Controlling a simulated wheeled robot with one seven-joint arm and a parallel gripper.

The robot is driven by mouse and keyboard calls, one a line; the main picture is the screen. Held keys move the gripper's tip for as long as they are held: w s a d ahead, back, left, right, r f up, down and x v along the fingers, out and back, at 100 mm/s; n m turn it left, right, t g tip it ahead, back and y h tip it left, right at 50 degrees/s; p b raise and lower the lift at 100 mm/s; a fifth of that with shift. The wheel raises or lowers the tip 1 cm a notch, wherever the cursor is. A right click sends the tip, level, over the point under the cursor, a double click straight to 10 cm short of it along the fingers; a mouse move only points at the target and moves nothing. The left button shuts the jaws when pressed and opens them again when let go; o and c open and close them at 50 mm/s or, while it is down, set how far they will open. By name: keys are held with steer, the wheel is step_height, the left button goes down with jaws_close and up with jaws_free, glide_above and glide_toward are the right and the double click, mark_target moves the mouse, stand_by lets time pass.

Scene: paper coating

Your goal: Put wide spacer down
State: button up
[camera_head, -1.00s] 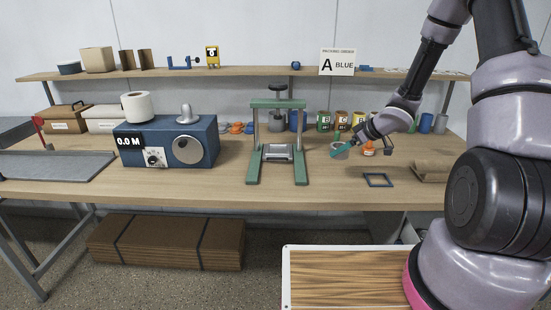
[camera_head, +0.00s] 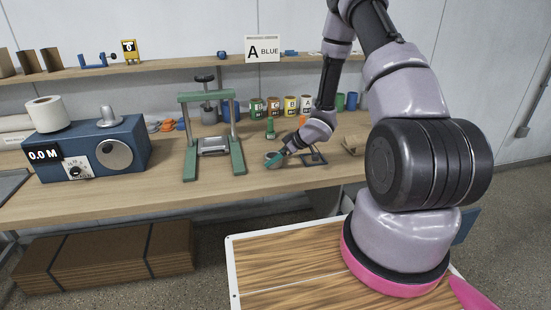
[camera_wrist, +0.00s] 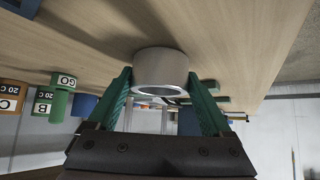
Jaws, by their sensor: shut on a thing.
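The wide spacer (camera_wrist: 160,66) is a short, pale grey ring with a wide hole, seen in the wrist view between my green fingertips. My gripper (camera_wrist: 160,88) is shut on it, one finger on each side. In the head view my gripper (camera_head: 277,159) is low over the front part of the wooden bench (camera_head: 215,188), right of the green press stand (camera_head: 190,158). The spacer shows there as a small grey ring (camera_head: 269,156) at the fingertips. It is at or close above the bench top; I cannot tell whether it touches.
A dark square frame (camera_head: 314,163) lies just right of my gripper. The blue machine (camera_head: 125,140) stands left of the press. Bare bench lies in front of the press.

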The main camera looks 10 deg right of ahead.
steer(key=shift+f, duration=0.15)
steer(key=o, duration=1.2)
steer(key=shift+c, duration=0.2)
